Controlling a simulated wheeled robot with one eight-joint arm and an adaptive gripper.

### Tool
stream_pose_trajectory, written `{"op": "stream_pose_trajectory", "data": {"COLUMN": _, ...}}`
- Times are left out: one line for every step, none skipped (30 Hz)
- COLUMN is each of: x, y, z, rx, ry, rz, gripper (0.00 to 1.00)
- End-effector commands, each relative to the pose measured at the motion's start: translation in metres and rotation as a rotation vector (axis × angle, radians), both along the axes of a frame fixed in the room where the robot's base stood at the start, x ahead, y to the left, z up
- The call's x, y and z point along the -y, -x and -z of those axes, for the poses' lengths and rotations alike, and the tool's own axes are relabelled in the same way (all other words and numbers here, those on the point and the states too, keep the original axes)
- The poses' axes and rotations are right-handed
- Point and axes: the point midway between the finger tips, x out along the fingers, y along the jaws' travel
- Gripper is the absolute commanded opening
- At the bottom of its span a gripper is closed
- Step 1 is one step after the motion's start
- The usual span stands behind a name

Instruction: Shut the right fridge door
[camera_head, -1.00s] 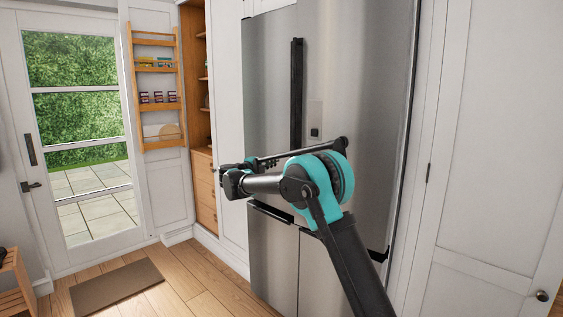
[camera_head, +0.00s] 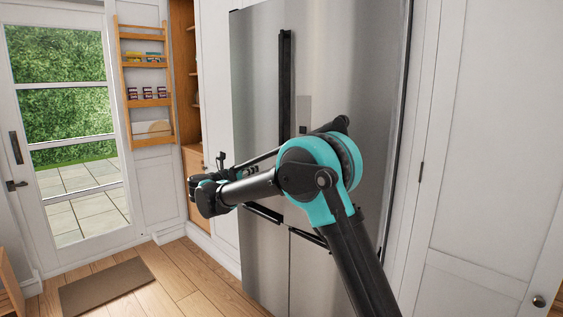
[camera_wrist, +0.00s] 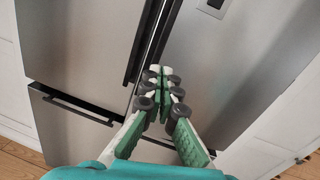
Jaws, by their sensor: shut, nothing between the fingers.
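The fridge's right door (camera_head: 355,75) is the wide steel panel right of the dark vertical handle (camera_head: 286,85). It looks shut or nearly shut; I cannot tell whether a small gap is left. In the wrist view the right door (camera_wrist: 235,60) fills the right side, and the left door (camera_wrist: 85,40) stands beside it. A dark seam runs between them. My gripper (camera_wrist: 160,75) is shut and empty, its fingertips in front of the lower part of that seam, close to the right door's edge. I cannot tell if they touch. In the head view my arm hides the fingertips.
Lower fridge drawers (camera_head: 265,260) sit below the doors. A white cupboard door with a knob (camera_head: 538,301) stands to the right. A glass door (camera_head: 65,130), wooden shelves (camera_head: 148,85) and a mat (camera_head: 107,288) are at the left. The wooden floor between is clear.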

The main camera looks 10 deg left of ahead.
Motion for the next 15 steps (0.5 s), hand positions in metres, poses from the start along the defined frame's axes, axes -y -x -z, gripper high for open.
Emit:
{"op": "stream_pose_trajectory", "data": {"x": -0.001, "y": 0.005, "z": 0.001, "rx": 0.025, "ry": -0.043, "rz": -0.002, "gripper": 0.0}}
{"op": "stream_pose_trajectory", "data": {"x": -0.002, "y": 0.008, "z": 0.001, "rx": 0.038, "ry": -0.066, "rz": -0.002, "gripper": 0.0}}
{"op": "stream_pose_trajectory", "data": {"x": -0.002, "y": 0.01, "z": 0.001, "rx": 0.052, "ry": -0.09, "rz": -0.002, "gripper": 0.0}}
{"op": "stream_pose_trajectory", "data": {"x": -0.002, "y": 0.011, "z": 0.001, "rx": 0.06, "ry": -0.104, "rz": -0.002, "gripper": 0.0}}
{"op": "stream_pose_trajectory", "data": {"x": -0.002, "y": 0.011, "z": 0.001, "rx": 0.066, "ry": -0.113, "rz": -0.002, "gripper": 0.0}}
{"op": "stream_pose_trajectory", "data": {"x": -0.001, "y": 0.011, "z": 0.001, "rx": 0.07, "ry": -0.121, "rz": -0.002, "gripper": 0.0}}
{"op": "stream_pose_trajectory", "data": {"x": -0.001, "y": 0.01, "z": 0.001, "rx": 0.073, "ry": -0.125, "rz": -0.002, "gripper": 0.0}}
{"op": "stream_pose_trajectory", "data": {"x": 0.001, "y": 0.008, "z": 0.001, "rx": 0.074, "ry": -0.127, "rz": -0.001, "gripper": 0.0}}
{"op": "stream_pose_trajectory", "data": {"x": 0.003, "y": 0.005, "z": 0.001, "rx": 0.074, "ry": -0.127, "rz": -0.001, "gripper": 0.0}}
{"op": "stream_pose_trajectory", "data": {"x": 0.004, "y": 0.002, "z": 0.001, "rx": 0.074, "ry": -0.127, "rz": -0.001, "gripper": 0.0}}
{"op": "stream_pose_trajectory", "data": {"x": 0.007, "y": -0.002, "z": 0.001, "rx": 0.074, "ry": -0.126, "rz": 0.0, "gripper": 0.0}}
{"op": "stream_pose_trajectory", "data": {"x": 0.01, "y": -0.007, "z": 0.001, "rx": 0.074, "ry": -0.126, "rz": 0.0, "gripper": 0.0}}
{"op": "stream_pose_trajectory", "data": {"x": 0.013, "y": -0.011, "z": 0.001, "rx": 0.074, "ry": -0.126, "rz": 0.001, "gripper": 0.0}}
{"op": "stream_pose_trajectory", "data": {"x": 0.015, "y": -0.016, "z": 0.001, "rx": 0.073, "ry": -0.125, "rz": 0.001, "gripper": 0.0}}
{"op": "stream_pose_trajectory", "data": {"x": 0.02, "y": -0.023, "z": 0.001, "rx": 0.073, "ry": -0.125, "rz": 0.001, "gripper": 0.0}}
